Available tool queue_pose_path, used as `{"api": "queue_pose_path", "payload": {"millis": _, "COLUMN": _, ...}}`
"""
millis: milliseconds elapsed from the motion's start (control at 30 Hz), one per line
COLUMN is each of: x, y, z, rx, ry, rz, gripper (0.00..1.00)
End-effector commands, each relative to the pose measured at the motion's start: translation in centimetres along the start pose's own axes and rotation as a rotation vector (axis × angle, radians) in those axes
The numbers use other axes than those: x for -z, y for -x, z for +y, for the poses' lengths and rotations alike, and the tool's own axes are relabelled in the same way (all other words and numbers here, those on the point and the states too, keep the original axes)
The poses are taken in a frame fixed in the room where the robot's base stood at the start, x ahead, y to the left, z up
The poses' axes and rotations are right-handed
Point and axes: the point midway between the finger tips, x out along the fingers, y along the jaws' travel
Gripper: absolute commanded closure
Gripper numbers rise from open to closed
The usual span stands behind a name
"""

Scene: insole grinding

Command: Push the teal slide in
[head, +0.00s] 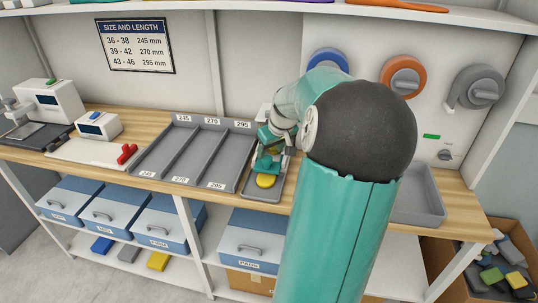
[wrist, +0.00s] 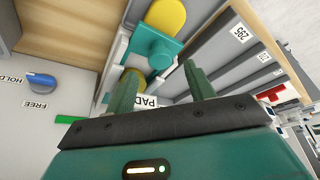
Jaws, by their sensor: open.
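The teal slide (wrist: 148,42) with its round teal knob (wrist: 160,56) is on the pad dispenser in the wrist view. In the head view the slide (head: 264,165) shows small beside a yellow pad (head: 265,181) and is partly hidden by my gripper. My gripper (wrist: 158,85) is open, with nothing between its two green fingers. Its fingers point toward the slide and look apart from the knob. One yellow pad (wrist: 166,14) lies past the slide and another yellow piece (wrist: 131,82) shows partly behind my left finger. A "PAD" label (wrist: 150,101) is near the fingers.
A grey divided tray (head: 160,150) marked 245, 270 and 295 stands just left of the dispenser. A grey bin (head: 425,200) stands to the right on the wooden bench. The back panel carries wheels and a blue HOLD/FREE knob (wrist: 40,81).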

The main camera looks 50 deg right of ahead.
Motion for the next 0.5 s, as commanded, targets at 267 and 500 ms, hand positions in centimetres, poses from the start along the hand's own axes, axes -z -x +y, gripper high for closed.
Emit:
{"api": "queue_pose_path", "payload": {"millis": 267, "x": 0.1, "y": 6.4, "z": 0.1, "rx": -0.006, "ry": 0.0, "rz": 0.003, "gripper": 0.46}}
{"api": "queue_pose_path", "payload": {"millis": 500, "x": 0.1, "y": 9.4, "z": 0.0, "rx": -0.002, "ry": 0.001, "rz": 0.001, "gripper": 0.46}}
